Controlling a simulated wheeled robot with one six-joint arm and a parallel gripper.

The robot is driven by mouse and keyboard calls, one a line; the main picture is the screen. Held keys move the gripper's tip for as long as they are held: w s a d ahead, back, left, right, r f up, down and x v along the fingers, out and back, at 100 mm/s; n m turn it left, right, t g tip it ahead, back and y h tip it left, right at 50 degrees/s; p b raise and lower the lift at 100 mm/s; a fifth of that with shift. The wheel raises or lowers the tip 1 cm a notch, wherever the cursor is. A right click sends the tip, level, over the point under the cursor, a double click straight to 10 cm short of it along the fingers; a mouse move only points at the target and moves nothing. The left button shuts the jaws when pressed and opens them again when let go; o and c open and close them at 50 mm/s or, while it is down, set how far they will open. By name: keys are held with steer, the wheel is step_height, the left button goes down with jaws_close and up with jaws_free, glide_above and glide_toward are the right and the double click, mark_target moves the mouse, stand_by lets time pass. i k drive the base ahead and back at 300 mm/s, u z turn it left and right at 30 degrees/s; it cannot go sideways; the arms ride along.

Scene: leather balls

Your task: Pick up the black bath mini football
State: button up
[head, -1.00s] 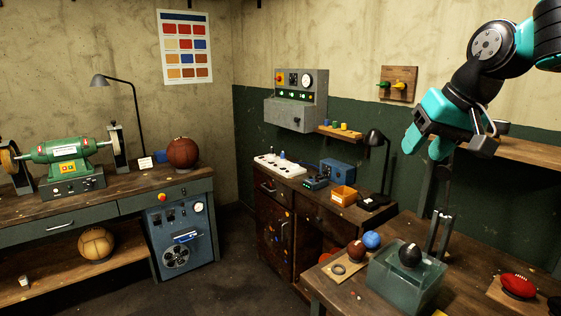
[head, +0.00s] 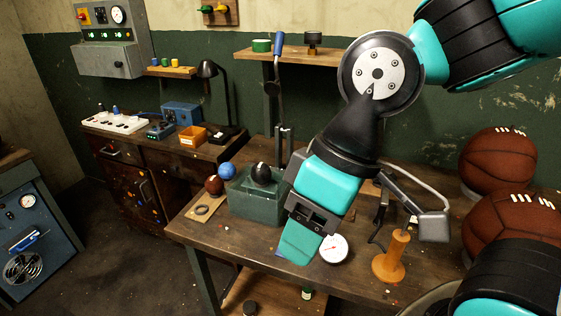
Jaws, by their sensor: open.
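The black mini football (head: 261,174) shows at the top of the green, see-through bath (head: 252,208) on the workbench. Its lower part is hard to make out, so I cannot tell how deep it sits. My gripper (head: 300,245) hangs pointing down in front and to the right of the bath, apart from the ball. It is open, with nothing seen between its fingers. The gripper covers part of the bench behind it and comes close to the bath's right edge in the picture.
A dark red ball (head: 214,185) and a blue ball (head: 227,171) lie left of the bath. A white dial gauge (head: 333,248) and an orange wooden stand (head: 392,257) are right of my gripper. Large brown balls (head: 498,160) crowd the right. A shelf (head: 330,57) is behind.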

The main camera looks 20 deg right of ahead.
mark_target(261, 173)
steer(key=z, duration=0.15)
steer(key=k, duration=1.1)
steer(key=u, duration=1.05)
steer(key=i, duration=1.6)
steer(key=z, duration=0.85)
steer(key=i, duration=0.5)
steer(key=z, duration=0.4)
